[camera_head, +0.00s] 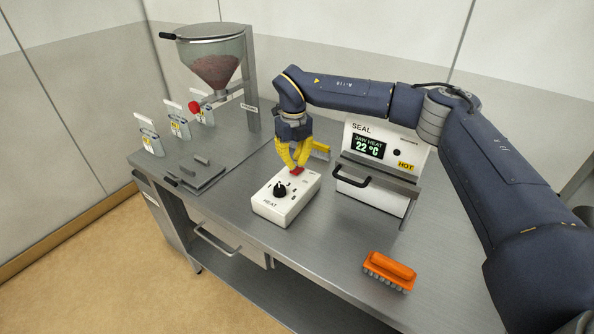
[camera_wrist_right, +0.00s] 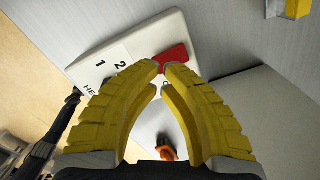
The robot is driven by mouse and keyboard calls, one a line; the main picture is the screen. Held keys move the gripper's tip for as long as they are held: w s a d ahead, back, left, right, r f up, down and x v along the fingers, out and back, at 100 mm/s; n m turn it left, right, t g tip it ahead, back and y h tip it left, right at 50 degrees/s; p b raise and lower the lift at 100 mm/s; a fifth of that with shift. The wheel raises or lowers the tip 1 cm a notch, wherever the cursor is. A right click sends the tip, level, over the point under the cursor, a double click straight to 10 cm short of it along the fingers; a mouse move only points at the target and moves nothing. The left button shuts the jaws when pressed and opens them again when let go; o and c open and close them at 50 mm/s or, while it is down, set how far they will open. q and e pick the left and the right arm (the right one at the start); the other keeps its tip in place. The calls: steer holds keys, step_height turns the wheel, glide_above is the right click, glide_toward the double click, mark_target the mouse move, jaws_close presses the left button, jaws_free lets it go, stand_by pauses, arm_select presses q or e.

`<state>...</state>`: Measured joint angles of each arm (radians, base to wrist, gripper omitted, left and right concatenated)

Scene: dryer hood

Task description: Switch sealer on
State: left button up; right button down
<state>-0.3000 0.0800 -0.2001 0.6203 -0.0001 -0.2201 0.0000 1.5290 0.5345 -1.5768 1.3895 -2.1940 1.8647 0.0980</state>
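The sealer (camera_head: 378,160) is a white machine marked SEAL, with a display (camera_head: 369,146) reading JAW HEAT 22 °C and a yellow HOT label. In front of it to the left stands a white control box (camera_head: 286,208) marked HEAT, with a black knob (camera_head: 280,189) and a red switch (camera_head: 297,171). My right gripper (camera_head: 296,166) points down at the switch. In the right wrist view its yellow fingertips (camera_wrist_right: 163,66) meet beside the red switch (camera_wrist_right: 174,58), with nothing visible between them. I cannot tell whether they touch it. My left gripper is out of view.
An orange brush (camera_head: 390,270) lies at the front right. A hopper (camera_head: 215,62) and several pouches (camera_head: 151,142) stand at the back left. A grey flat piece (camera_head: 197,173) lies left of the box.

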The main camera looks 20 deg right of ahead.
mark_target(294, 171)
steer(key=shift+f, duration=1.75)
stand_by(1.1)
steer(key=shift+r, duration=3.5)
